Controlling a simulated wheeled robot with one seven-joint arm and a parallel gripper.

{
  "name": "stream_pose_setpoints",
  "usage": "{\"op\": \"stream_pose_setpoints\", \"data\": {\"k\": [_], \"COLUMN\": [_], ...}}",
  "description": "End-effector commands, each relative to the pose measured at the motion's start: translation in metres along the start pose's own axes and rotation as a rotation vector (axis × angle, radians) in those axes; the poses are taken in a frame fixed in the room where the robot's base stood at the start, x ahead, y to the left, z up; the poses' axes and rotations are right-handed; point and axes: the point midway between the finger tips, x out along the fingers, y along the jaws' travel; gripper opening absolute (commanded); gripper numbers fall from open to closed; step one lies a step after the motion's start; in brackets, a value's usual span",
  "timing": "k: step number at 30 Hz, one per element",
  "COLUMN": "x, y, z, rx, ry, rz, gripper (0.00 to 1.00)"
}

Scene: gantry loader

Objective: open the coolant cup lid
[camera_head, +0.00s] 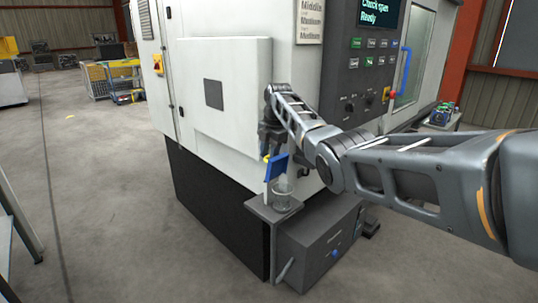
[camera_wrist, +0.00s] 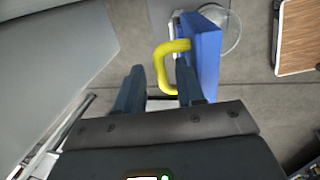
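The coolant cup (camera_head: 283,197) is a clear round vessel on a small grey shelf at the machine's lower corner. Its blue lid (camera_head: 277,167) stands up steeply at the cup's rim, leaving the cup's mouth uncovered. In the wrist view the lid (camera_wrist: 206,52) shows nearly edge-on, with the clear cup (camera_wrist: 232,32) partly behind it. A yellow loop handle (camera_wrist: 158,68) sticks out from the lid towards my gripper. My gripper (camera_wrist: 160,85) is open, with the handle's outer bar between its fingers. The right finger is close to the lid; contact cannot be told.
The white machine body (camera_head: 222,90) rises right behind my gripper. The cup's shelf (camera_head: 258,210) sits beside a dark grey box (camera_head: 318,245) on the floor. The control panel (camera_head: 362,80) is above my arm. Open floor (camera_head: 110,190) lies to the left.

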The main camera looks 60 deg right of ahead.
Motion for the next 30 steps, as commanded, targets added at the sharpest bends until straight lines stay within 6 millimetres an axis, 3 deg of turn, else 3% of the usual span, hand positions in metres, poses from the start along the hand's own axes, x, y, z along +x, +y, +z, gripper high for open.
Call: {"op": "stream_pose_setpoints", "data": {"k": [16, 30], "x": [-0.07, -0.076], "y": [0.0, 0.0], "z": [0.0, -0.001], "rx": [0.0, 0.0], "ry": [0.0, 0.001], "rz": [0.001, -0.002], "gripper": [0.38, 0.38]}}
